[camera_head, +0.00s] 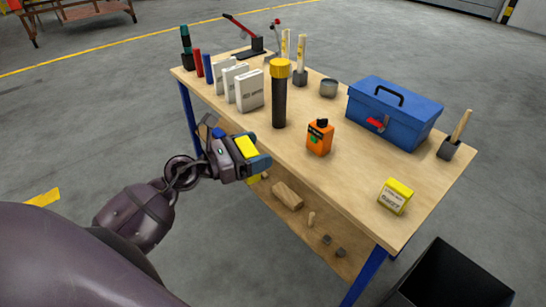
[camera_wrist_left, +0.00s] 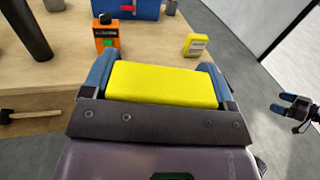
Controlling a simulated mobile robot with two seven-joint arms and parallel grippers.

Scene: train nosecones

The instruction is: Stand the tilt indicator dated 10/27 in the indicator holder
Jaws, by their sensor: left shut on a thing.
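My left gripper (camera_head: 258,154) is shut on a yellow block-shaped thing (camera_head: 247,147), held beyond the table's front edge. It fills the space between the blue fingers in the left wrist view (camera_wrist_left: 163,84); I see no date on it. A yellow box with dark print (camera_head: 394,197) stands on the table at the right front; its print is too small to read. Pale upright strips with yellow marks (camera_head: 302,52) stand at the back, at least one in a dark block (camera_head: 300,78). I cannot tell which thing is the indicator holder. My right gripper (camera_wrist_left: 285,104) shows apart fingertips and looks empty.
The front right tabletop is mostly clear. A black bin (camera_head: 455,280) stands below.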

